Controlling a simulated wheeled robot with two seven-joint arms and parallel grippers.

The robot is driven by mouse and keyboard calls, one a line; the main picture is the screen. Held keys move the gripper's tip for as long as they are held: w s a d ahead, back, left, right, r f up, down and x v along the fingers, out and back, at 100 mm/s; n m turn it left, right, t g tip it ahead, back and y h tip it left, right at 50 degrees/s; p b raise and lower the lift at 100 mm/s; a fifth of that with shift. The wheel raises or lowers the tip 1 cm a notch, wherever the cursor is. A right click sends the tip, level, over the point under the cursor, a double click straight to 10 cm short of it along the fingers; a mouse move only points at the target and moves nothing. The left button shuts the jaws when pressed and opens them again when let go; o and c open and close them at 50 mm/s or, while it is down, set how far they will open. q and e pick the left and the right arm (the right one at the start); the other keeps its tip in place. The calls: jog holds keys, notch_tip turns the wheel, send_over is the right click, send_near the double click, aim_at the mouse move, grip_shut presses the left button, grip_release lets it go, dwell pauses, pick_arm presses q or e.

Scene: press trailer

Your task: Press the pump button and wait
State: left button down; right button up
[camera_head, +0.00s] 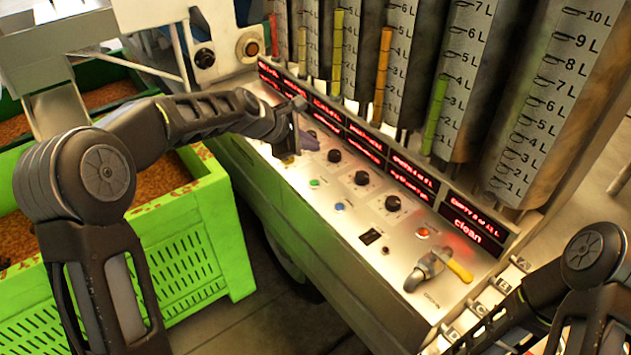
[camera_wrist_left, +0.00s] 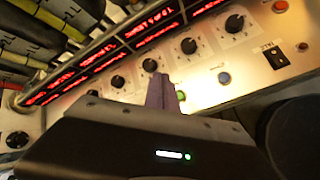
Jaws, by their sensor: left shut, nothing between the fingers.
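The control panel (camera_head: 325,183) carries a green button (camera_head: 314,183), a blue button (camera_head: 339,206) and a lit red button (camera_head: 423,233). I cannot tell which one is the pump button. My left gripper (camera_head: 307,141) is shut and empty over the panel's far left part, near the knobs. In the left wrist view, its purple fingers (camera_wrist_left: 162,92) stand just left of the green button (camera_wrist_left: 181,96), partly covering that area. The blue button (camera_wrist_left: 224,78) is clear of them. Whether the fingertips touch the panel is unclear. My right gripper is out of view.
Black knobs (camera_head: 362,178) and red text displays (camera_head: 472,228) line the panel below graduated tanks (camera_head: 556,100). A yellow-handled tap (camera_head: 440,268) stands at the panel's near end. A green crate (camera_head: 186,248) with brown contents is on the left.

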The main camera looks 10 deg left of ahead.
pick_arm(q)
jog(key=shift+f, duration=0.1)
jog(key=b, duration=0.7)
send_over(311, 184)
notch_tip(311, 184, down, 7)
jog(key=shift+f, duration=0.1)
jog(key=shift+f+b, duration=0.35)
jog(key=shift+f, duration=0.4)
jog(key=shift+f, duration=0.1)
dwell(1.0)
jog(key=shift+f, duration=0.35)
jog(key=shift+f+b, duration=0.4)
jog(key=shift+b, duration=0.05)
dwell(0.5)
jog(key=shift+r, duration=0.1)
jog(key=shift+r+p, duration=0.75)
jog(key=shift+p, duration=0.05)
jog(key=shift+r, duration=0.1)
